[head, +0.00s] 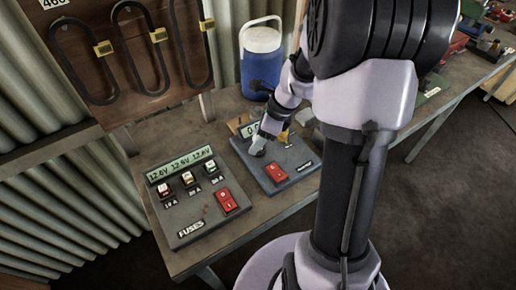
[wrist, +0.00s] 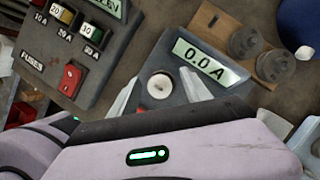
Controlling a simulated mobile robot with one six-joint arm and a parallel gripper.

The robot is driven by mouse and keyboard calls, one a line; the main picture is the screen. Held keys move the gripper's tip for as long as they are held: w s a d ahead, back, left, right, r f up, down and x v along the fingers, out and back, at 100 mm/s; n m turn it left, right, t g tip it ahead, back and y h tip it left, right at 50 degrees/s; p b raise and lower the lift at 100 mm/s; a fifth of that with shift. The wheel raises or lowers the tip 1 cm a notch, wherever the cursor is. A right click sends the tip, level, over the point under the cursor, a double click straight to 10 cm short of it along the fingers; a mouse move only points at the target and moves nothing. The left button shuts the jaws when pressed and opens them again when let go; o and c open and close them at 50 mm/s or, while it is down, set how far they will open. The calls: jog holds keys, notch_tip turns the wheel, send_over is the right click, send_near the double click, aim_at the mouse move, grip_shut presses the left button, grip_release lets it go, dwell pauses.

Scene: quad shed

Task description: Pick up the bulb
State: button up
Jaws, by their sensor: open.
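A round whitish piece that looks like the bulb (wrist: 159,86) shows in the wrist view, on the grey meter panel (wrist: 150,68) beside its "0.0 A" display. My gripper (wrist: 160,76) is open, with one pale finger on each side of the bulb. I cannot tell whether either finger touches it. In the head view my gripper (head: 268,143) is low over the meter panel (head: 291,175), and the bulb is hidden or too small to tell there.
The fuse panel (head: 200,212) with a red switch stands to the left. A blue and white jug (head: 261,62) stands behind. In the wrist view, a wooden board (wrist: 221,25) with two round grey pieces lies right of the display.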

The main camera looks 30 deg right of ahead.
jog(key=shift+r, duration=0.15)
jog(key=shift+c, duration=0.5)
grip_shut()
